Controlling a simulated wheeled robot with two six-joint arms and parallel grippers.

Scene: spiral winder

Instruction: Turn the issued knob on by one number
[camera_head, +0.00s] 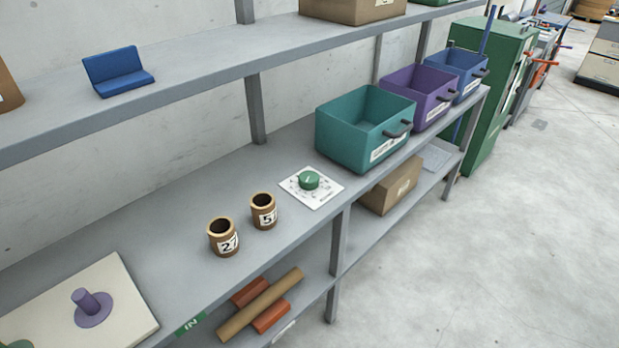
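A round green knob (308,180) sits on a square white dial plate (325,197) on the shelf, in the middle of the head view. The plate has small dark marks around the knob, too small to read. A light pointer line shows on the knob's top. Neither of my grippers is in view.
Two brown cups, marked 27 (223,238) and 57 (264,212), stand left of the dial. A teal bin (352,152) stands close behind it to the right, then purple (428,112) and blue bins. A pale board (120,318) with a purple peg lies front left. An upper shelf (200,68) overhangs behind.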

